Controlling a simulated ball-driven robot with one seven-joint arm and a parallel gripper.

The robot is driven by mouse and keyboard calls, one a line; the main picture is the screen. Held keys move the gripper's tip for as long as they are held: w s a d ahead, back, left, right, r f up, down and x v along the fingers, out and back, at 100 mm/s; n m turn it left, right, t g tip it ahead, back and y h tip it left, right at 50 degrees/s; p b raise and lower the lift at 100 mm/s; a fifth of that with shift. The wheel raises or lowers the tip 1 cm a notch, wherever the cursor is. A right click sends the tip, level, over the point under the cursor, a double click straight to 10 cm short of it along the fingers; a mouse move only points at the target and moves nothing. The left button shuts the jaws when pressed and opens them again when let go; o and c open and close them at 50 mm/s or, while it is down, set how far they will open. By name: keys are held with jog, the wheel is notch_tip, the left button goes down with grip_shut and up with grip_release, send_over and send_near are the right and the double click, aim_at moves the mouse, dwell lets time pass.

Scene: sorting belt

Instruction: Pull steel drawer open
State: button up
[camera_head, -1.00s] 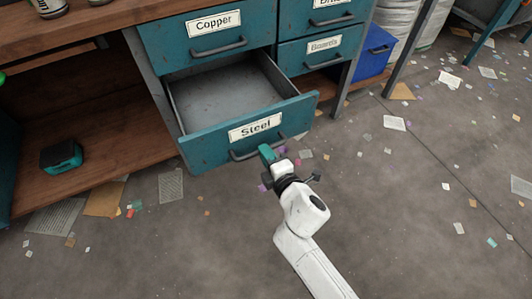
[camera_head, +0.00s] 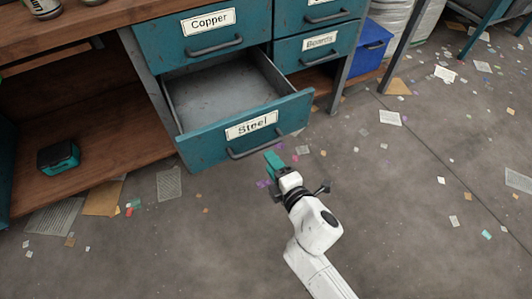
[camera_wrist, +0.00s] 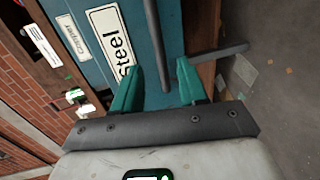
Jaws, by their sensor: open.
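The steel drawer (camera_head: 290,117) has a teal front and a white "Steel" label, and it stands pulled out with its grey, empty inside visible. Its dark bar handle (camera_head: 254,145) runs along the lower front. My gripper (camera_head: 273,162), with teal fingers, is just in front of and below the handle, with a small gap in the head view. In the wrist view my gripper (camera_wrist: 162,75) is spread open, and the handle (camera_wrist: 154,45) appears between the fingers. The fingers hold nothing. The exact depth gap is hard to tell.
The shut copper drawer (camera_head: 206,45) is above, with other shut drawers to the right. A blue bin (camera_head: 371,48) stands beyond the bench leg. A dark teal box (camera_head: 59,157) sits on the low wooden shelf. Scraps litter the otherwise open floor.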

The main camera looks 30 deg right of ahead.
jog(key=shift+v, duration=2.65)
jog(key=s+d+f+m+g+h, duration=0.2)
jog(key=s+d+m+g, duration=0.1)
jog(key=d+m, duration=0.2)
jog(key=s+d+f+m+g+h, duration=0.2)
jog(key=s+d+m+g, duration=0.1)
jog(key=d+m, duration=0.3)
jog(key=s+a+f+m+g+y, duration=0.1)
jog(key=s+m+g+y, duration=0.1)
jog(key=s+m+g, duration=0.35)
jog(key=s+a+f+m+g+y, duration=0.1)
jog(key=s+a+m+g+y, duration=0.15)
jog(key=s, duration=0.55)
notch_tip(320, 180, up, 32)
jog(key=p, duration=3.2)
jog(key=shift+s+n+g+h, duration=0.3)
jog(key=shift+h, duration=0.05)
